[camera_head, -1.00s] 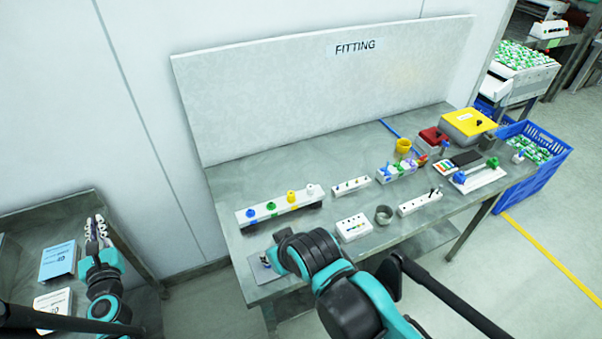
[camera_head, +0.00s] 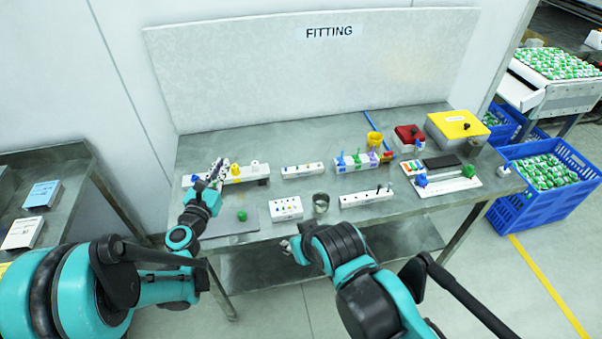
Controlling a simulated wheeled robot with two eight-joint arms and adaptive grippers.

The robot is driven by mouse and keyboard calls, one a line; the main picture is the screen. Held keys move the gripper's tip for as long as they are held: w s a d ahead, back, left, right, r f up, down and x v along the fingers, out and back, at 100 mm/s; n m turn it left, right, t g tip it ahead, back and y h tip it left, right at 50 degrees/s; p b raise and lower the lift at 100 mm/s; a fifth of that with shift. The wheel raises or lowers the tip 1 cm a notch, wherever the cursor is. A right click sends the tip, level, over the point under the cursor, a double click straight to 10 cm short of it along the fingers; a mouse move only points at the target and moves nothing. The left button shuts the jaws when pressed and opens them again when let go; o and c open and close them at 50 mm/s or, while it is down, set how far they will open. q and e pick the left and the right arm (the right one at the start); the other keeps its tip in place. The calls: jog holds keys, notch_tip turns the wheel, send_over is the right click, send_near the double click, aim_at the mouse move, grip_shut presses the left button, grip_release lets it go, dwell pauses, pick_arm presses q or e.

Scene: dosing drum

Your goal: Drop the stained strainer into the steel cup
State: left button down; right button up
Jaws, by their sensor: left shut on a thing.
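The steel cup (camera_head: 321,204) stands near the table's front edge, between two white blocks. My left gripper (camera_head: 216,170) is over the white rack with coloured knobs at the left of the table. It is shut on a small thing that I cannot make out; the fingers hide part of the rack. I cannot identify the stained strainer with certainty. My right gripper (camera_head: 287,246) is low in front of the table edge, below and left of the cup. Its fingers are mostly hidden by its own wrist.
The rack (camera_head: 262,172) shows blue, yellow and white knobs. A green piece (camera_head: 242,215) lies on a grey plate (camera_head: 222,222). White blocks (camera_head: 287,208) (camera_head: 366,198) flank the cup. A yellow cup (camera_head: 374,139) and lidded boxes (camera_head: 458,125) stand farther right. A back panel closes the rear.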

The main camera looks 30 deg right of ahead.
pick_arm(q)
jog(key=s+d+f+m+g+h+b, duration=0.1)
jog(key=s+d+m+g+h, duration=0.3)
jog(key=d, duration=0.8)
jog(key=s+d+f+m+g+h+b, duration=0.1)
jog(key=s+d+f+m+g+h, duration=0.2)
jog(key=s+d+g, duration=0.65)
jog(key=shift+w+d+f+t+b, duration=0.45)
jog(key=shift+f+t+b, duration=0.1)
jog(key=shift+f+t, duration=0.15)
jog(key=shift+w+d+f+t+b, duration=0.3)
jog(key=shift+w+f+t+b, duration=0.2)
jog(key=shift+f+t, duration=0.2)
jog(key=shift+w+d+f+t+b, duration=0.4)
jog(key=shift+f+t+b, duration=0.15)
jog(key=shift+f+t, duration=0.15)
jog(key=c, duration=1.6)
grip_release()
